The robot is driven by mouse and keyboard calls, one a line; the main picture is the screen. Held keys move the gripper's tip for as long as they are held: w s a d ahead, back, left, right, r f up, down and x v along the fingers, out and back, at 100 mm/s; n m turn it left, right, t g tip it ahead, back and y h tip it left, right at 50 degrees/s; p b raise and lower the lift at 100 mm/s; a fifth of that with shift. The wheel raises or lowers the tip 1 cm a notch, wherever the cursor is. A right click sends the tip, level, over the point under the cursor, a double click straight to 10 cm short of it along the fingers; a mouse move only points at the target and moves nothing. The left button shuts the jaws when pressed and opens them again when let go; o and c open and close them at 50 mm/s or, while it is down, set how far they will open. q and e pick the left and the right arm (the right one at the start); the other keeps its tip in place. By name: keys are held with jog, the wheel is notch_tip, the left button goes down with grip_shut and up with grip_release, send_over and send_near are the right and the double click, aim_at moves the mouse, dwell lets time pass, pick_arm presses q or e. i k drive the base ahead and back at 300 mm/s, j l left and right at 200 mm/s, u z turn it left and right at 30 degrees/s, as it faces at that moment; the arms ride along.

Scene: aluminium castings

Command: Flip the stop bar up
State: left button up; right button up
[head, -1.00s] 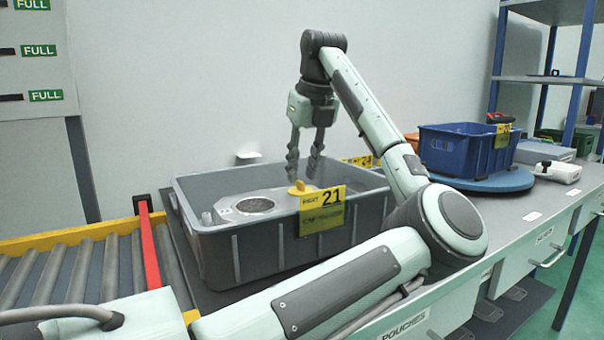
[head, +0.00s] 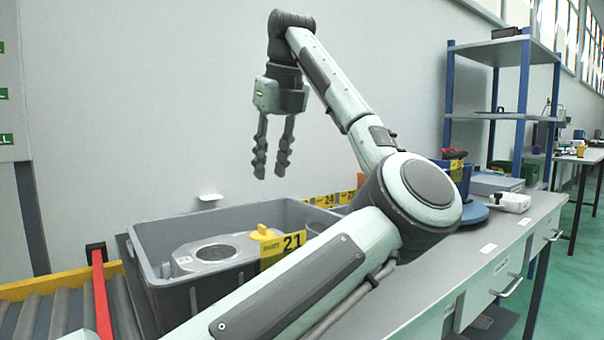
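The red stop bar (head: 101,295) lies down across the end of the roller conveyor at the lower left. Its far end meets a black bracket (head: 96,252), and its near end runs towards the bottom of the picture. My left gripper (head: 270,172) is open and empty, fingers pointing down and apart. It hangs in the air above the grey crate (head: 180,303), well to the right of the bar and higher than it. My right gripper is not in view.
The grey crate beside the conveyor holds a metal casting (head: 212,254) and a yellow knob-like part (head: 262,233). My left arm crosses in front of the crate. A blue bin (head: 458,177) and shelving (head: 500,115) stand right. The air above the conveyor is clear.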

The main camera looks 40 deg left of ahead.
aim_at(104, 322)
jog(key=k+l, duration=1.2)
jog(key=l, duration=0.2)
